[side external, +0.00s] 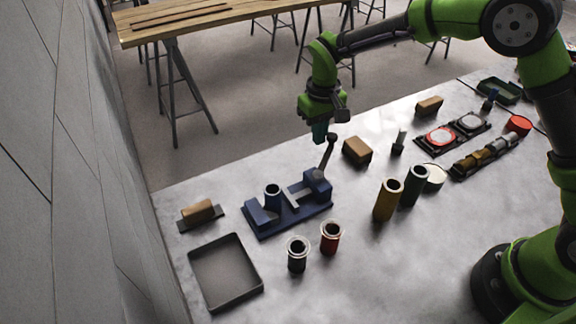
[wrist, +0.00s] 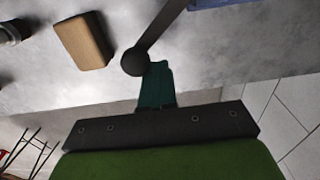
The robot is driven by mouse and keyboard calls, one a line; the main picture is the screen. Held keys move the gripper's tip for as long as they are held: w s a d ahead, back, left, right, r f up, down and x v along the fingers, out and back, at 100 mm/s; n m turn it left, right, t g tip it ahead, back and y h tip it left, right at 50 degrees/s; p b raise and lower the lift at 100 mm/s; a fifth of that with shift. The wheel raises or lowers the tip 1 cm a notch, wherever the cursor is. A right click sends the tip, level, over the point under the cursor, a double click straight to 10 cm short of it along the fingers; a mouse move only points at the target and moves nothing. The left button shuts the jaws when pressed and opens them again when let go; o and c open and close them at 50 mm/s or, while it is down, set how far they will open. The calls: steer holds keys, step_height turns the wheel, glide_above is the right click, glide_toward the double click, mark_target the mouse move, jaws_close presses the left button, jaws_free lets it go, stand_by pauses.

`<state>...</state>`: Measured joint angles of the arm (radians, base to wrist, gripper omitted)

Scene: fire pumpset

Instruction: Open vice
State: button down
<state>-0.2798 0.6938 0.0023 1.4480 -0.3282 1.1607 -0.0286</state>
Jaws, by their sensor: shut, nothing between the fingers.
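The blue vice (side external: 300,212) sits on the grey table left of centre, with a dark blue cylinder (side external: 272,196) standing upright at its left part. Its lever (side external: 327,158) rises from the right end, leaning slightly right, and ends in a dark ball knob (side external: 332,138). In the wrist view the lever (wrist: 160,24) runs from the top down to the knob (wrist: 133,62). My gripper (side external: 321,134) is shut and empty, its green fingertips (wrist: 158,72) just left of the knob in the side view. I cannot tell whether they touch it.
A brown block (side external: 357,151) lies right of the lever. Several cylinders, including black (side external: 297,257), red (side external: 331,239) and yellow (side external: 386,201) ones, stand nearer the front. An empty dark tray (side external: 255,284) lies front left.

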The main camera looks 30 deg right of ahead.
mark_target(334, 135)
steer(key=shift+s+d+f, duration=0.1)
steer(key=shift+s+d, duration=0.05)
steer(key=shift+s, duration=0.3)
steer(key=shift+s+d, duration=0.1)
steer(key=shift+s, duration=0.85)
steer(key=shift+w+d, duration=0.15)
steer(key=shift+d, duration=0.65)
steer(key=shift+s+d, duration=0.45)
steer(key=shift+d, duration=0.1)
steer(key=shift+s, duration=0.15)
